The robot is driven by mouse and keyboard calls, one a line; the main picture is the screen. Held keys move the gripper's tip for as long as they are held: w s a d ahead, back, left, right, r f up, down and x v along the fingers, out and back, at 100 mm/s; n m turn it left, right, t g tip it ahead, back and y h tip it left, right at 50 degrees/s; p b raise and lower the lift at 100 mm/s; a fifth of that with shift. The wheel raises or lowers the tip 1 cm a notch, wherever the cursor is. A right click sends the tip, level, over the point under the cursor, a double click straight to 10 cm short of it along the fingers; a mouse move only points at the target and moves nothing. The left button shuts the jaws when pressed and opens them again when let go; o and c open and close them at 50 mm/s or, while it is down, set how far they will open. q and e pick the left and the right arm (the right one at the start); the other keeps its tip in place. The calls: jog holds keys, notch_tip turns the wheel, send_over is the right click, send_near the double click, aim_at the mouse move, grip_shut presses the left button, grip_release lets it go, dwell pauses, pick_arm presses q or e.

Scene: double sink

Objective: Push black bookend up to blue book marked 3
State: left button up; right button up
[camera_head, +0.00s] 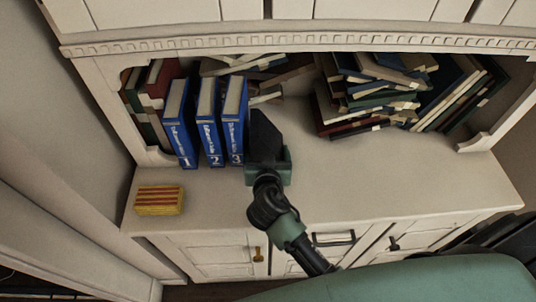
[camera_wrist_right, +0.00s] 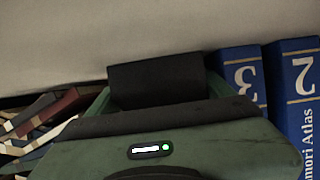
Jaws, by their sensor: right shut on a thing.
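The black bookend (camera_head: 264,135) stands upright on the counter, just right of the blue book marked 3 (camera_head: 234,118). They are very close; I cannot tell whether they touch. My right gripper (camera_head: 269,167) is shut on the bookend from the front and hides its lower part. In the right wrist view the bookend (camera_wrist_right: 156,78) shows between the fingers of the gripper (camera_wrist_right: 158,98), with book 3 (camera_wrist_right: 242,72) close on its right. The blue books marked 2 (camera_head: 209,120) and 1 (camera_head: 180,123) stand to the left of book 3. My left gripper is not in view.
A yellow and red striped box (camera_head: 159,200) lies at the counter's front left. Dark books (camera_head: 150,95) stand behind book 1. A messy heap of books (camera_head: 375,90) fills the back right. The counter (camera_head: 400,190) is bare right of my right arm.

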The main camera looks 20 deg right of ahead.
jog(key=shift+w+a, duration=0.1)
jog(key=o, duration=1.8)
jog(key=shift+o, duration=1)
jog(key=b+v, duration=0.1)
jog(key=v, duration=0.6)
jog(key=shift+s+r, duration=0.1)
jog(key=shift+s, duration=0.3)
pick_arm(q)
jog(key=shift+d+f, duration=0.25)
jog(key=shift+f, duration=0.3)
